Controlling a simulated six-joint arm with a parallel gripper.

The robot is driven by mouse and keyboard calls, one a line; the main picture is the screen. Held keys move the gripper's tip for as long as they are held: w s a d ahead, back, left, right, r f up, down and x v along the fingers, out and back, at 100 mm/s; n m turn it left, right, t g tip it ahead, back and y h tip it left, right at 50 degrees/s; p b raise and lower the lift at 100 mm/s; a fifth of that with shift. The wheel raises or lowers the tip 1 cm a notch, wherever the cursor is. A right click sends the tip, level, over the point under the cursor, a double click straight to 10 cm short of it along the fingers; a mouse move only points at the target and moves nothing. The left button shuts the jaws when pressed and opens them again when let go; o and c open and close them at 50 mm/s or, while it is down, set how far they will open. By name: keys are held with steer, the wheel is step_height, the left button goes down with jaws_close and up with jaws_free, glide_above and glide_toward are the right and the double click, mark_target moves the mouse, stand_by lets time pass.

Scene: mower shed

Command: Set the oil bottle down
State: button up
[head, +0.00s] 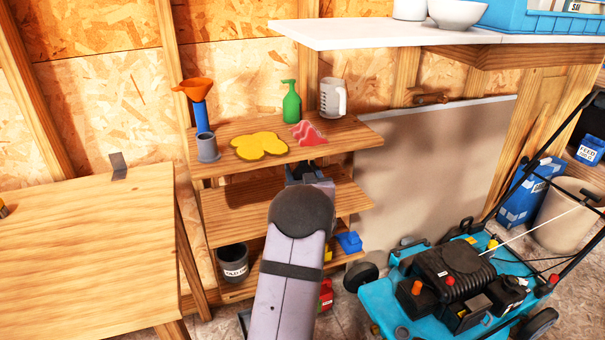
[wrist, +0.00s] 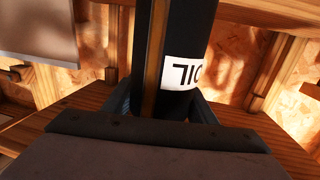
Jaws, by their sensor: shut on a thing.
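The oil bottle (wrist: 178,60) is black with a white label reading OIL, which appears upside down in the wrist view. My gripper (wrist: 172,108) is shut on it, with a finger on either side. In the head view my gripper (head: 306,172) is at the front of the wooden shelf unit, between the top shelf (head: 222,170) and the middle shelf (head: 230,212). My arm hides most of the bottle there. I cannot tell whether the bottle's base touches a shelf.
The middle shelf's left part is bare. A mower (head: 455,285) stands right; a bench (head: 80,255) stands left.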

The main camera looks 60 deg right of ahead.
steer(key=shift+w+d+f, duration=0.2)
steer(key=shift+d+f, duration=0.1)
steer(key=shift+f, duration=0.35)
steer(key=shift+f+b, duration=0.2)
steer(key=shift+b, duration=0.1)
steer(key=o, duration=1.3)
steer(key=shift+o, duration=0.2)
steer(key=shift+r, duration=0.1)
steer(key=v, duration=1.2)
steer(key=shift+p, duration=0.3)
